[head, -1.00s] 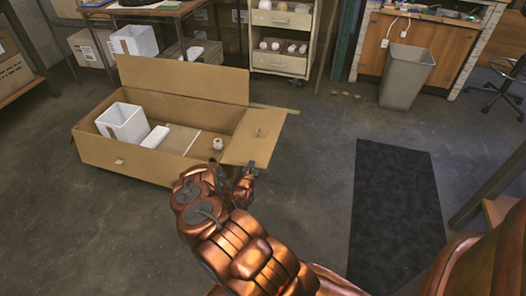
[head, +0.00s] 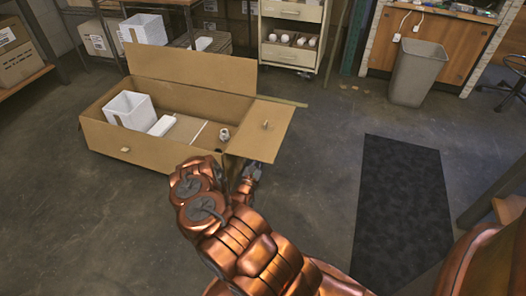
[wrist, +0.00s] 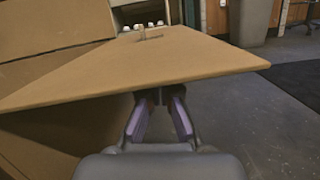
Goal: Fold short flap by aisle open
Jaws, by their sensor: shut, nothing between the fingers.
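A large open cardboard box (head: 150,157) stands on the floor. Its short flap (head: 262,128) at the right end, on the aisle side, sticks outward, roughly level, with a small fitting on top. My gripper (head: 250,174) is at the near edge of this flap, empty and shut. In the wrist view, the flap (wrist: 130,70) spans the picture above the fingers (wrist: 161,98), which point under its edge. The flap hides the fingertips in part; I cannot tell whether they touch it. A long flap (head: 190,72) stands up at the back.
The box holds a white bin (head: 131,110), a white block (head: 161,126) and a small round part (head: 224,135). A dark mat (head: 403,210) lies right of clear floor. A grey waste bin (head: 418,75) and a drawer cabinet (head: 289,52) stand behind.

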